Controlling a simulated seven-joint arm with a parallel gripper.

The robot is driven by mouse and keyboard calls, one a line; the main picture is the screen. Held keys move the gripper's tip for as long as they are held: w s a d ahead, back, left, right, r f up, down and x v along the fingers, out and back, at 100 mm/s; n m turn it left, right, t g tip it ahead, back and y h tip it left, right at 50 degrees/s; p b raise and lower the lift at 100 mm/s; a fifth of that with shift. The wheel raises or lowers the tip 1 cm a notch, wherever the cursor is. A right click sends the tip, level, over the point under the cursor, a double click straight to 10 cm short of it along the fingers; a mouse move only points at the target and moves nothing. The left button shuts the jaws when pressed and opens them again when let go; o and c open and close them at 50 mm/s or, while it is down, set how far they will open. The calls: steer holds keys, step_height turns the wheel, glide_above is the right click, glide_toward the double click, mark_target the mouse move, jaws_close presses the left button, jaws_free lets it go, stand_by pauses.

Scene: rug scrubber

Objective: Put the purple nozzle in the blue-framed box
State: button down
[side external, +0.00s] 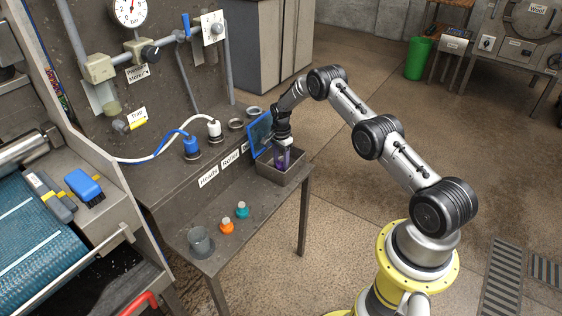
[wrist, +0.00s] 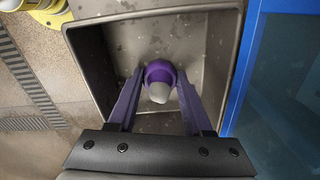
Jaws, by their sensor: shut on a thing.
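The purple nozzle (wrist: 158,70) with its pale tip is between the fingers of my gripper (wrist: 160,92) in the wrist view. My gripper is shut on it. In the side view my gripper (side external: 284,158) points down into the grey open box (side external: 281,180) at the table's far right end, with purple showing at its fingers. The box's walls (wrist: 88,62) surround the nozzle in the wrist view. A blue-framed panel (side external: 259,134) stands upright at the box's back edge. I cannot tell whether the nozzle touches the box floor.
An orange nozzle (side external: 226,227), a teal nozzle (side external: 242,211) and a grey cup (side external: 200,243) stand on the lower table. Blue (side external: 191,147) and white (side external: 214,129) hose fittings stand on the raised shelf, with empty rings beside them. The box interior otherwise looks empty.

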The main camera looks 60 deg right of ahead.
steer(key=shift+c, duration=1.6)
jaws_free()
steer(key=shift+f, duration=0.1)
step_height(320, 180, up, 12)
step_height(320, 180, up, 16)
steer(key=f+n+t, duration=0.1)
steer(key=n, duration=0.3)
glide_above(281, 159)
steer(key=s+a, duration=0.2)
steer(key=a, duration=0.5)
steer(key=s+a+r+n+t, duration=0.2)
steer(key=s+a+r+n, duration=0.4)
steer(key=s+a+r, duration=0.45)
steer(key=s+a+r+n+t, duration=0.1)
steer(key=s+a+n, duration=0.1)
steer(key=s, duration=0.6)
steer(key=s+a+r+n, duration=0.1)
steer(key=s+a+n, duration=0.2)
steer(key=s, duration=0.4)
steer(key=s+a+r+n+t, duration=0.1)
steer(key=s+a+n, duration=0.1)
steer(key=s+n, duration=0.3)
steer(key=shift+s+a+r+t, duration=0.3)
steer(key=shift+s+a, duration=0.1)
steer(key=shift+s, duration=1.4)
